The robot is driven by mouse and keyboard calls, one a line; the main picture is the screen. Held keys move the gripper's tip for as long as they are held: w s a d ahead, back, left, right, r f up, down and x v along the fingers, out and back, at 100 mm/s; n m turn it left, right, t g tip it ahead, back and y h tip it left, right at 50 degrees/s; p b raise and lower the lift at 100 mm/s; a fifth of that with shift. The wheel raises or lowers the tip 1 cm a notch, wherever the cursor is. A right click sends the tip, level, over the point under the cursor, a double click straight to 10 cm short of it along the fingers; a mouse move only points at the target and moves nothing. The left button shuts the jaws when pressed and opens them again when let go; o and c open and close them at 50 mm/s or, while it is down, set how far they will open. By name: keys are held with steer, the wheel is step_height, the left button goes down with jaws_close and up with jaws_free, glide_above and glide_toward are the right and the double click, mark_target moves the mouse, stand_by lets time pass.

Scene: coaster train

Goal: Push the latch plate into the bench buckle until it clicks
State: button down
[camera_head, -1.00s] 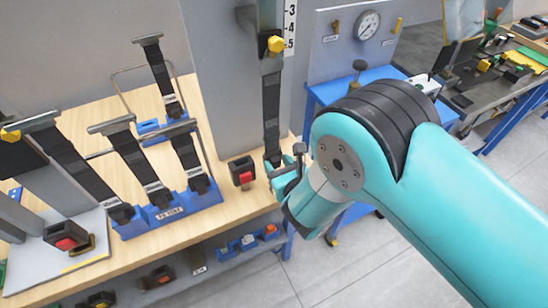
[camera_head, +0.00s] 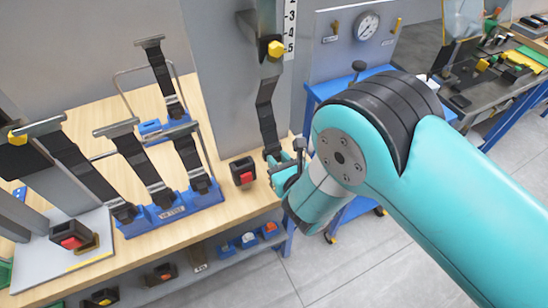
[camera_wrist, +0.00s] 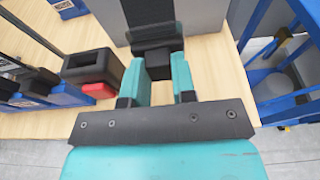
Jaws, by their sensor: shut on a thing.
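The bench buckle (camera_head: 243,171), a black block with a red button, sits near the bench's front edge. It is left of my gripper (camera_head: 288,168) in the head view. In the wrist view the buckle (camera_wrist: 95,72) lies left of the fingers, apart from them. My gripper (camera_wrist: 162,80) is shut on the black latch-plate piece (camera_wrist: 165,63) at the lower end of a dark strap (camera_head: 266,110). The strap hangs from a grey post with a yellow knob and bends partway down. The metal tongue is not clearly visible; the fingers hide part of the held piece.
A blue rack (camera_head: 170,214) with several strapped buckles stands left on the wooden bench (camera_head: 215,222). Another red-button buckle (camera_head: 72,240) sits on a grey plate at far left. A blue-framed stand with a gauge is behind my arm. Some bench top between buckle and gripper is bare.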

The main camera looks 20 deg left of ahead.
step_height(320, 180, up, 9)
steer(key=p, duration=0.7)
stand_by(0.5)
steer(key=shift+r, duration=0.1)
steer(key=shift+s+a+f+b, duration=0.2)
steer(key=shift+s+a+b, duration=0.3)
steer(key=shift+b, duration=0.2)
steer(key=s+a+b, duration=0.4)
steer(key=s, duration=0.1)
steer(key=shift+s+a+r, duration=0.2)
steer(key=shift+s, duration=0.1)
stand_by(1.5)
